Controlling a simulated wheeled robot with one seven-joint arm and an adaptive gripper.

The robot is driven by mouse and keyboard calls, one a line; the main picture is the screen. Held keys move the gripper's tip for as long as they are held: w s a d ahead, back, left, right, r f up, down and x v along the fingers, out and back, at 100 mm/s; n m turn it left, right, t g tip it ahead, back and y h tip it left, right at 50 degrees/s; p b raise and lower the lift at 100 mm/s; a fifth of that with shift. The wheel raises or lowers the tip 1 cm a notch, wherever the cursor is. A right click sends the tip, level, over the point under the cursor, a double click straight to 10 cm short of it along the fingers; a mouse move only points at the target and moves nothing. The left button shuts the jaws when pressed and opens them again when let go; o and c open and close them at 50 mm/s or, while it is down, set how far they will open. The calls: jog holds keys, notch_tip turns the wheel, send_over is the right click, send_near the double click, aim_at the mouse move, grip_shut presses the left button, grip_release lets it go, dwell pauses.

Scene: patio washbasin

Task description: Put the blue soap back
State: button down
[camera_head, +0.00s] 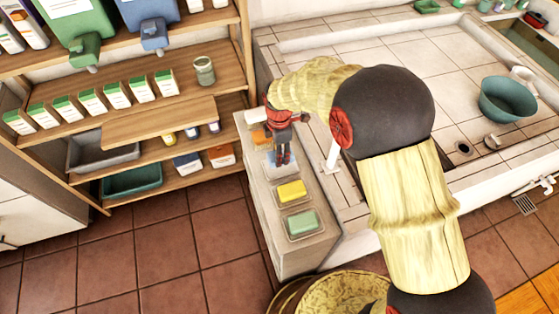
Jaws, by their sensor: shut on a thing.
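My gripper (283,158) points down over the narrow ledge beside the basin counter, with its fingers shut on the blue soap (271,160). Only a pale blue edge of the soap shows around the fingertips, at a soap dish in the middle of the row. The fingers hide most of it, so I cannot tell whether it touches the dish. In the same row, an orange soap (260,138) lies behind it. A yellow soap (291,191) and a green soap (302,222) lie in front, each on its own dish.
A wooden shelf unit (160,110) with several boxes and a jar (204,70) stands at the left. The tiled basin counter (400,60) lies at the right, with a teal bowl (507,100). A round basket (335,292) stands in front of the ledge.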

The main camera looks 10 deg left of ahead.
jog(key=shift+f+b, duration=0.6)
jog(key=shift+f, duration=1.65)
jog(key=shift+f, duration=0.1)
jog(key=c, duration=1.1)
grip_release()
jog(key=shift+c, duration=0.2)
notch_tip(320, 180, up, 12)
jog(key=p, duration=0.3)
